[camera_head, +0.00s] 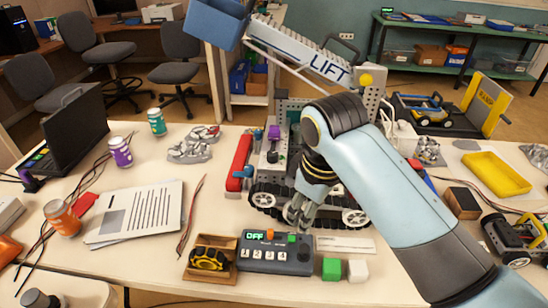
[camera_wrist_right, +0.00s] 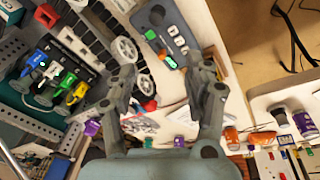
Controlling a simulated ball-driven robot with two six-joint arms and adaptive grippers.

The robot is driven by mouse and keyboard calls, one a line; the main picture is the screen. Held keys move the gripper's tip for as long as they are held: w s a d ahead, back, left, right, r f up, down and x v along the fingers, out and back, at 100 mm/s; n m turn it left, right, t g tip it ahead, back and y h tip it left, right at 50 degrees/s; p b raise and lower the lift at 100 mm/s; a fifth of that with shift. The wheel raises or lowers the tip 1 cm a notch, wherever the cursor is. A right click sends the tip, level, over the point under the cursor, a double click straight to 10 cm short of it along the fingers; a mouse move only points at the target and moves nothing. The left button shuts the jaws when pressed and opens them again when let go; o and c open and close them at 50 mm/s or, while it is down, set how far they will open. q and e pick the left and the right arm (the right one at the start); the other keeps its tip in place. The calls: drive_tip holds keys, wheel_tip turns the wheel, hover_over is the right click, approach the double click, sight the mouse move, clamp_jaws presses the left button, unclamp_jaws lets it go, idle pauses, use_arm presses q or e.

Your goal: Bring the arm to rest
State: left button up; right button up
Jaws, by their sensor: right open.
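My right arm (camera_head: 385,190) is light blue with dark joints and reaches in from the lower right of the head view. Its right gripper (camera_head: 298,214) points down in front of the tracked robot (camera_head: 268,185), just behind the grey control box (camera_head: 277,254). In the right wrist view the two fingers of the right gripper (camera_wrist_right: 165,85) stand apart with nothing between them. The control box (camera_wrist_right: 165,30) shows beyond the fingers, and the tracked robot's wheels are at their left. Whether the fingers touch anything I cannot tell. My left gripper is not in view.
A blue bin on a boom marked LIFT (camera_head: 312,55) rises above the table. A green cube (camera_head: 331,268) and a white cube (camera_head: 357,270) lie near the front edge. A yellow tray (camera_head: 496,174) lies at the right, a laptop (camera_head: 75,130) at the left. The printed sheets lie on clear tabletop.

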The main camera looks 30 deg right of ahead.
drive_tip(key=s+d+r+m+t, duration=0.1)
drive_tip(key=s+r+m, duration=0.15)
drive_tip(key=s, duration=0.55)
drive_tip(key=s+d+r+m+t, duration=0.1)
drive_tip(key=s+r, duration=0.3)
drive_tip(key=s, duration=0.3)
wheel_tip(320, 180, down, 39)
drive_tip(key=s+d+g+b, duration=0.2)
drive_tip(key=s+d+b, duration=0.1)
drive_tip(key=b, duration=0.9)
drive_tip(key=s+f+b, duration=0.4)
drive_tip(key=s+f, duration=0.5)
drive_tip(key=f, duration=0.3)
drive_tip(key=s+f+g+b, duration=0.1)
drive_tip(key=s+f+b, duration=0.3)
drive_tip(key=s+f, duration=0.4)
wheel_tip(320, 180, down, 4)
drive_tip(key=shift+s+d+f+m, duration=0.2)
drive_tip(key=shift+s+m, duration=0.15)
drive_tip(key=shift+s, duration=0.05)
drive_tip(key=shift+b, duration=0.3)
